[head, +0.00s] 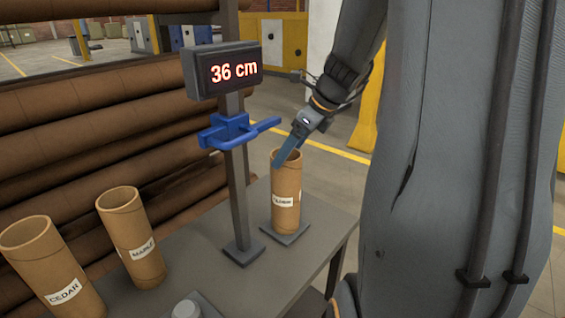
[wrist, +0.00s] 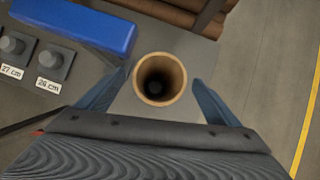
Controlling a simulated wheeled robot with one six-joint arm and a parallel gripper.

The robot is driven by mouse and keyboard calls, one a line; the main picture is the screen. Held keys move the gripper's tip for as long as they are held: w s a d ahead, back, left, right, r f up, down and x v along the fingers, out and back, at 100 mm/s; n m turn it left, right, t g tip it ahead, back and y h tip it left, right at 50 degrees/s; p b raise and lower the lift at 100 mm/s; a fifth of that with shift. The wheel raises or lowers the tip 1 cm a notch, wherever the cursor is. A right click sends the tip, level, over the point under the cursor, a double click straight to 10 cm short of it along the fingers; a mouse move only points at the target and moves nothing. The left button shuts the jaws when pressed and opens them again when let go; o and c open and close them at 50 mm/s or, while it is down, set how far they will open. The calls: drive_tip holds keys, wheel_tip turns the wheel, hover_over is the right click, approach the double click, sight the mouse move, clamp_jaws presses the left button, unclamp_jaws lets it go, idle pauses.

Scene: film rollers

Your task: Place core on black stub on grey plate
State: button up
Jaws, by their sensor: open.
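A brown cardboard core (head: 286,195) with a white label stands upright on a grey plate (head: 285,234) at the table's right end. The label is too small to read surely. In the wrist view I look down into the core (wrist: 160,66); its inside is dark, and a darker round patch shows at the bottom. I cannot tell for sure that this is the black stub. My gripper (head: 284,160) is at the core's top. In the wrist view the fingers of my gripper (wrist: 161,80) are open, one on each side of the core, with gaps.
A post with a blue arm (head: 228,132) and a "36 cm" display (head: 223,70) stands left of the core. Two more cores, labelled CEDAR (head: 48,270) and another (head: 131,238), stand further left. The wrist view shows labelled grey stubs (wrist: 55,60) at left.

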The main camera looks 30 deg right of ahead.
drive_tip(key=shift+v, duration=2.45)
